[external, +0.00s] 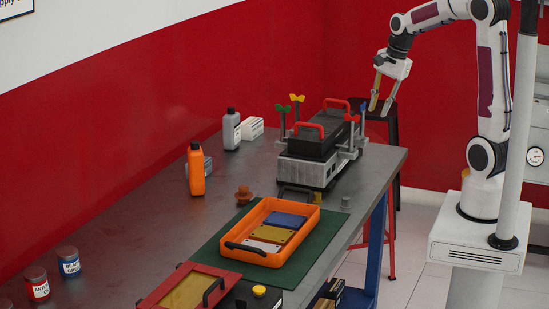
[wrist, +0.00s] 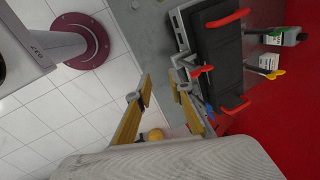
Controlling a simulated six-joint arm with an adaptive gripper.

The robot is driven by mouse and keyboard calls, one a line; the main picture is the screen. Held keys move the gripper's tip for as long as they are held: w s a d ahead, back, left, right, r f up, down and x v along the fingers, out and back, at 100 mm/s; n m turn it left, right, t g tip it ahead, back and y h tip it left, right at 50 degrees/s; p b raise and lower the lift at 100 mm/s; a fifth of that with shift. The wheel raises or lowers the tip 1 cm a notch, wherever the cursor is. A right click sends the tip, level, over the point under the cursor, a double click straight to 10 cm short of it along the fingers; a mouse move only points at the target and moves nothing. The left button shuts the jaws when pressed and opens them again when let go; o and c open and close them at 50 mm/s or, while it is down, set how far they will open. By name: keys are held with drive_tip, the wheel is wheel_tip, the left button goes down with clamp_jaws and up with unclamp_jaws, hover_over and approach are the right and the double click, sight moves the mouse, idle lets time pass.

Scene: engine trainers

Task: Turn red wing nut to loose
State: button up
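The red wing nut (wrist: 202,70) shows in the wrist view beside the long side of the black-topped engine trainer (wrist: 222,60). In the external view the engine trainer (external: 308,167) stands at the far end of the bench, and the red wing nut is small and hard to make out there. My gripper (external: 380,108) is open and empty, above and to the right of the trainer. In the wrist view my gripper (wrist: 160,85) has its fingers spread, with the red wing nut to the right of the right finger, not between them.
Yellow (external: 297,97), green (external: 283,108) and blue (external: 363,107) wing nuts stand on posts around the trainer. Two red handles arch over its top. An orange tray (external: 262,255) sits on a green mat nearer the front. An orange bottle (external: 196,172) stands left. A dark stool is behind my gripper.

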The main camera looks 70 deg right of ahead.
drive_tip(key=w+d+r+m, duration=0.1)
drive_tip(key=w+d+m, duration=0.1)
drive_tip(key=m, duration=0.6)
drive_tip(key=w+d+r+m+t, duration=0.1)
drive_tip(key=w+m, duration=0.3)
drive_tip(key=m, duration=0.4)
drive_tip(key=shift+w+d+r, duration=0.25)
drive_tip(key=shift+d, duration=0.55)
drive_tip(key=shift+x, duration=3.9)
drive_tip(key=shift+w, duration=0.1)
drive_tip(key=shift+c, duration=0.4)
clamp_jaws()
